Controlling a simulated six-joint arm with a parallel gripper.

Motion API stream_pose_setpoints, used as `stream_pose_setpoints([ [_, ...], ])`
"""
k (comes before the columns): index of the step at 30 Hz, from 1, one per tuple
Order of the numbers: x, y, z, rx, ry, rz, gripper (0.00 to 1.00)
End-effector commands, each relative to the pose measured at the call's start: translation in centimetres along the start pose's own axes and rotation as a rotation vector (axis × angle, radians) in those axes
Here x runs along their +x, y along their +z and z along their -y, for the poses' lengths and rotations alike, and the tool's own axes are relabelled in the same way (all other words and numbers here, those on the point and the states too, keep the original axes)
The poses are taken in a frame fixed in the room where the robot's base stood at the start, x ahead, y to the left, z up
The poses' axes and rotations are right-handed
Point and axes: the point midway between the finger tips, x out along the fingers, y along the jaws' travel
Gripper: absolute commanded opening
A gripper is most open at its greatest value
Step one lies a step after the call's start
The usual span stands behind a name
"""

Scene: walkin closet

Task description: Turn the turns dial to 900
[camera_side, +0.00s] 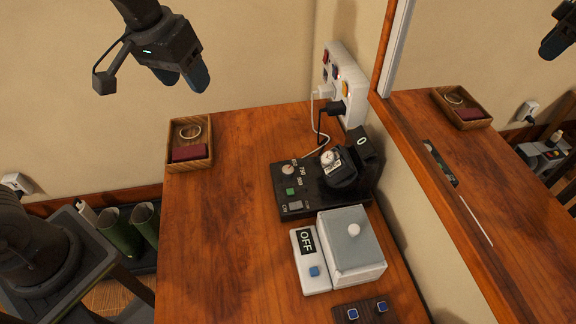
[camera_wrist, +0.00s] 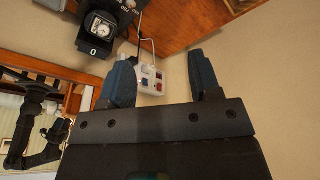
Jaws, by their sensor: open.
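The turns dial (camera_side: 288,170) is a small pale round knob on the black base of a watch winder (camera_side: 325,184). Numbers are printed beside it, 750 and 900 among them; where its pointer stands is too small to tell. My gripper (camera_side: 184,80) is open and empty, high above and to the left of the winder, with blue fingertips (camera_wrist: 162,76) apart.
A grey-lidded white box (camera_side: 352,245) with an OFF label stands in front of the winder. A wooden tray (camera_side: 189,143) sits at the back left. A power strip (camera_side: 345,82) with cables is behind. A mirror lines the right side. The table's left middle is clear.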

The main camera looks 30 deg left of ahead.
Motion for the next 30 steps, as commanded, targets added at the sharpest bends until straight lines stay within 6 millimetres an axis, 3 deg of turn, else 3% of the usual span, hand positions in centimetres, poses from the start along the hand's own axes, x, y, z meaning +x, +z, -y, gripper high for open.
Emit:
stream_pose_setpoints([
  [3, 3.3, -3.1, -2.2, -0.037, -0.010, 0.066, 0.59],
  [9, 9.9, -6.8, -6.0, -0.104, -0.038, 0.161, 0.59],
  [16, 17.8, -8.3, -9.6, -0.169, -0.080, 0.244, 0.59],
  [20, 20.3, -8.4, -10.5, -0.190, -0.095, 0.266, 0.59],
  [30, 23.8, -7.5, -10.6, -0.198, -0.103, 0.278, 0.59],
])
